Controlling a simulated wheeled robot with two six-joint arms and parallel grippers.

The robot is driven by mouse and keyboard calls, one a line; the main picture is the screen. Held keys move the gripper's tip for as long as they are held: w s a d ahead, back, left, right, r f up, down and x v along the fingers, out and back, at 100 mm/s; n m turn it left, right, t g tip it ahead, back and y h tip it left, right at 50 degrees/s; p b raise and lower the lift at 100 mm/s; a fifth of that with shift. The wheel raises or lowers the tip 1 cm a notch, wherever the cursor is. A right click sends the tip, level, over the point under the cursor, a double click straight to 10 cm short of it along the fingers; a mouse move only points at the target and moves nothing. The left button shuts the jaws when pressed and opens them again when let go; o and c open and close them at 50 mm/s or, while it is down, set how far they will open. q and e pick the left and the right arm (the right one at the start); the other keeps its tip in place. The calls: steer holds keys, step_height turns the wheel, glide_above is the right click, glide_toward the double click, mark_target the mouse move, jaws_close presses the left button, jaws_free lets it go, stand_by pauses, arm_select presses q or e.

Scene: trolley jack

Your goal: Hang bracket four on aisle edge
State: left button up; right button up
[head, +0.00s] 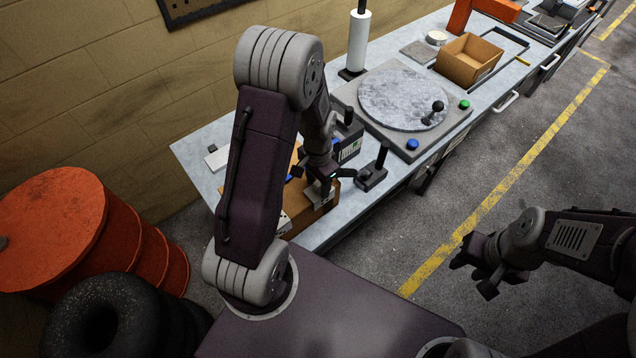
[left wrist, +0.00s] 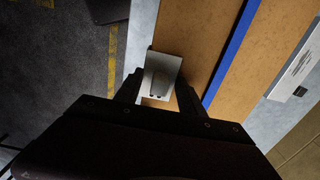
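A pale metal bracket (left wrist: 162,72) lies at the edge of a brown box (left wrist: 188,30) in the left wrist view. In the head view a pale bracket (head: 322,196) shows on the aisle-facing side of the brown box (head: 306,215). My left gripper (head: 325,184) is low over that edge. In the left wrist view its fingers (left wrist: 157,88) stand apart, one on each side of the bracket, with a small gap at the left. Contact at the fingertips is hard to judge. My right gripper (head: 476,268) is empty over the aisle floor; its finger gap is unclear.
A blue strip (left wrist: 230,52) runs along the box top. A black-handled fixture (head: 373,172) stands close right of my left gripper. A round turntable (head: 402,99) and an open carton (head: 468,61) are farther along the bench. The aisle floor (head: 520,115) is clear; a red drum (head: 75,225) stands left.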

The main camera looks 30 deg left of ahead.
arm_select(q)
step_height(320, 180, up, 9)
steer(key=shift+r, duration=0.1)
stand_by(0.3)
steer(key=shift+w+d+r+b, duration=0.2)
steer(key=shift+d+b, duration=0.2)
steer(key=shift+d, duration=0.05)
steer(key=s+d+f+n+t, duration=0.1)
steer(key=s+d+n, duration=0.3)
steer(key=s, duration=0.4)
steer(key=shift+s+f+n+b, duration=0.3)
steer(key=shift+f+n+b, duration=0.1)
steer(key=shift+f, duration=0.3)
steer(key=shift+s, duration=0.15)
